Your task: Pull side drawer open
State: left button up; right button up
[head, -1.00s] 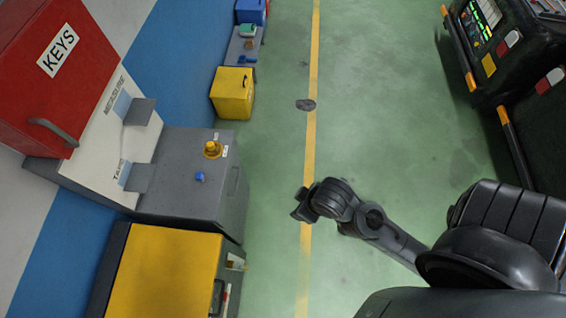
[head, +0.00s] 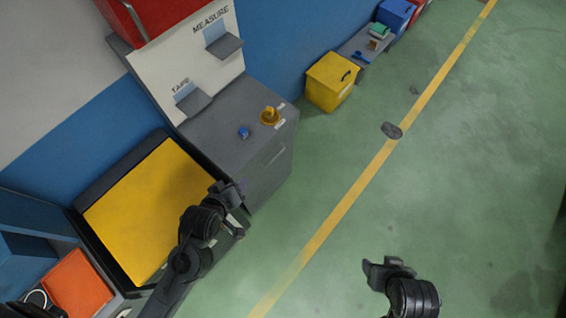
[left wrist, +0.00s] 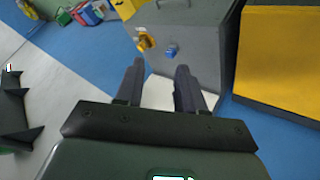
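A grey cabinet (head: 225,125) with a yellow knob and a small blue piece on top stands against the wall. Its aisle-side face (head: 270,165) shows a faint panel line. Beside it is a lower cabinet with a yellow top (head: 150,210); its aisle side is partly hidden by my left arm. I cannot tell which side holds the drawer. My left gripper (head: 235,190) is over the yellow-topped cabinet's aisle edge, near the grey cabinet's corner. In the left wrist view its fingers (left wrist: 158,70) are apart and empty. My right gripper (head: 380,268) is over the floor; its opening is unclear.
A yellow bin (head: 332,82) stands beyond the grey cabinet. An orange box (head: 78,285) is at the lower left. A red key box (head: 150,15) and shelf brackets are on the wall. The green floor (head: 440,170) right of the cabinets is mostly clear.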

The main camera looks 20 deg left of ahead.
pick_arm(q)
jog(key=w+f+n+t+y+b, duration=0.25)
jog(key=w+f+n+b, duration=0.3)
jog(key=f+b, duration=0.5)
jog(key=n+t+y+b, duration=0.5)
jog(key=n+t+b, duration=0.2)
jog(key=b, duration=3.3)
send_near(274, 158)
jog(key=shift+h, duration=0.35)
jog(key=b+x, duration=0.1)
jog(key=x, duration=0.4)
jog(key=b+x, duration=0.1)
jog(key=x, duration=0.4)
jog(key=shift+a+f+b, duration=0.15)
jog(key=shift+f+b, duration=0.1)
jog(key=shift+b, duration=0.05)
jog(key=shift+s, duration=0.1)
grip_shut()
